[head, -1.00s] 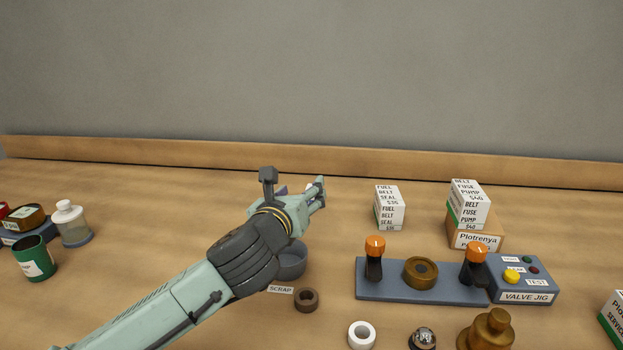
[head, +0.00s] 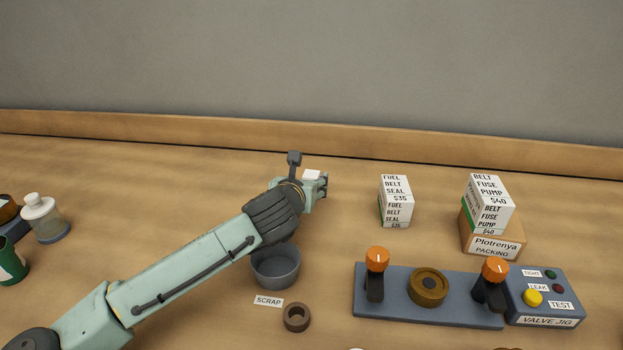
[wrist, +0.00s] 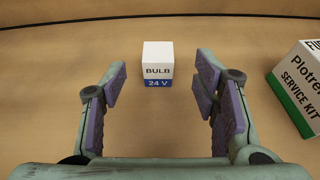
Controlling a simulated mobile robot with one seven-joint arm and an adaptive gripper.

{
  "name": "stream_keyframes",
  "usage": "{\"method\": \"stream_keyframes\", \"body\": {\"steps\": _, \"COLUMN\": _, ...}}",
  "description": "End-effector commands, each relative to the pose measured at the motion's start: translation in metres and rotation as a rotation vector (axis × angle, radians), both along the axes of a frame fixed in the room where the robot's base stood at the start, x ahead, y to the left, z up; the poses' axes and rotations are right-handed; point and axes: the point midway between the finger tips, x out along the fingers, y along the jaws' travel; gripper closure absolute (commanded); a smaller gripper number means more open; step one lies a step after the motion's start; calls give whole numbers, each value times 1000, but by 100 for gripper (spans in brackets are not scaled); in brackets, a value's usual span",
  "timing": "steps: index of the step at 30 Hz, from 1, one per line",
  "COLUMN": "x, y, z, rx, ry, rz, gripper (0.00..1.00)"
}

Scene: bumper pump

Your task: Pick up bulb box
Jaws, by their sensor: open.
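The bulb box (wrist: 158,65) is a small white cube with a blue band, marked "BULB 24 V". In the wrist view it stands on the bench just beyond my fingertips, centred between them. My gripper (wrist: 157,85) is open and empty, with one finger to each side of the box's line. In the head view my gripper (head: 318,185) reaches toward the back of the bench. A white top of the bulb box (head: 311,175) shows there, and the rest is hidden behind the gripper.
A fuel belt seal box (head: 396,202) stands right of my gripper; in the wrist view a service kit box (wrist: 300,85) is at the right. A scrap cup (head: 276,268) sits below my wrist. The valve jig (head: 430,295) is front right. The back ledge (head: 450,145) bounds the bench.

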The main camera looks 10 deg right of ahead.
Motion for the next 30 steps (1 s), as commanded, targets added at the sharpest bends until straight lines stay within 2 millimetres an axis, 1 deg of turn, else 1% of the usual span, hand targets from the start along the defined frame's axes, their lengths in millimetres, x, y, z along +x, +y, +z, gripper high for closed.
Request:
{"method": "stream_keyframes", "body": {"steps": 5, "x": 13, "y": -6, "z": -3, "rx": -1, "ry": 3, "rz": 0, "gripper": 45}}
{"method": "stream_keyframes", "body": {"steps": 9, "x": 32, "y": -14, "z": -10, "rx": -1, "ry": 4, "rz": 0, "gripper": 45}}
{"method": "stream_keyframes", "body": {"steps": 12, "x": 42, "y": -20, "z": -16, "rx": -1, "ry": 2, "rz": -1, "gripper": 45}}
{"method": "stream_keyframes", "body": {"steps": 15, "x": 47, "y": -22, "z": -19, "rx": 0, "ry": 0, "rz": -1, "gripper": 45}}
{"method": "stream_keyframes", "body": {"steps": 21, "x": 47, "y": -22, "z": -21, "rx": 1, "ry": 0, "rz": 0, "gripper": 45}}
{"method": "stream_keyframes", "body": {"steps": 23, "x": 47, "y": -22, "z": -21, "rx": 1, "ry": 0, "rz": 0, "gripper": 48}}
{"method": "stream_keyframes", "body": {"steps": 30, "x": 47, "y": -21, "z": -20, "rx": 1, "ry": 0, "rz": 0, "gripper": 64}}
